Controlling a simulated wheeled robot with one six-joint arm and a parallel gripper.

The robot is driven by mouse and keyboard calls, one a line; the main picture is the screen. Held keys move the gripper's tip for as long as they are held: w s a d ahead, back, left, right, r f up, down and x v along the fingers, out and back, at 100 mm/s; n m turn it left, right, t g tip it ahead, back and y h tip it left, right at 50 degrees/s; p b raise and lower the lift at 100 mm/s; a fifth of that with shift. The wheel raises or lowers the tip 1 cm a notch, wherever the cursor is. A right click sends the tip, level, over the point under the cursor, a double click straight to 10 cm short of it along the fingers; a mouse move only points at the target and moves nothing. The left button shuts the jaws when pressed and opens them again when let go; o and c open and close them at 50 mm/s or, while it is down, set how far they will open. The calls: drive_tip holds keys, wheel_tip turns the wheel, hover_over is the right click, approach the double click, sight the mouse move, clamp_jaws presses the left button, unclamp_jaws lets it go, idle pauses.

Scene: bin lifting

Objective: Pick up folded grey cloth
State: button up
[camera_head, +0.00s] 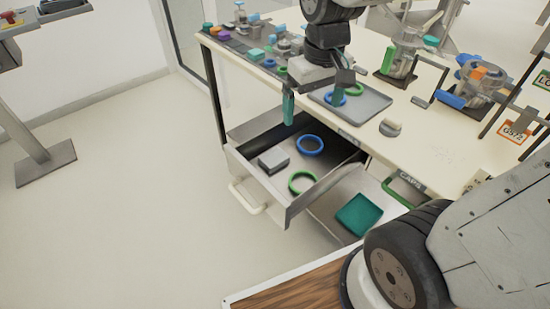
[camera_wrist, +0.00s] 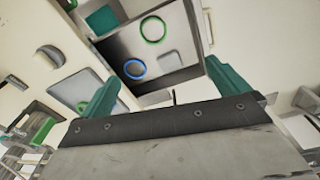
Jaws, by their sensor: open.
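The folded grey cloth (camera_head: 273,160) looks like a small, flat grey block. It lies in the open upper drawer (camera_head: 253,184), near the drawer's left side in the head view. In the wrist view the cloth (camera_wrist: 171,62) shows beyond the fingers, beside the rings. My gripper (camera_head: 313,112) has teal fingers, open and empty. It hangs above the drawer's back, near the table edge, well apart from the cloth. In the wrist view my gripper (camera_wrist: 161,70) has its fingers spread wide.
A blue ring (camera_head: 310,136) and a green ring (camera_head: 291,188) share the drawer. A teal item (camera_head: 359,214) lies in a lower open compartment. A grey tray (camera_head: 375,110) with rings stands on the table (camera_head: 440,150). Floor left of the drawer is clear.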

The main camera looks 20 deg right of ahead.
drive_tip(key=w+f, duration=0.6)
drive_tip(key=n, duration=0.2)
hover_over(274, 157)
drive_tip(key=shift+g, duration=0.4)
drive_tip(key=f, duration=1.6)
drive_tip(key=shift+s+d+f, duration=0.1)
drive_tip(key=shift+d+f, duration=0.15)
drive_tip(key=shift+d, duration=0.05)
drive_tip(key=f, duration=0.7)
drive_tip(key=shift+a+f, duration=0.3)
drive_tip(key=c, duration=0.9)
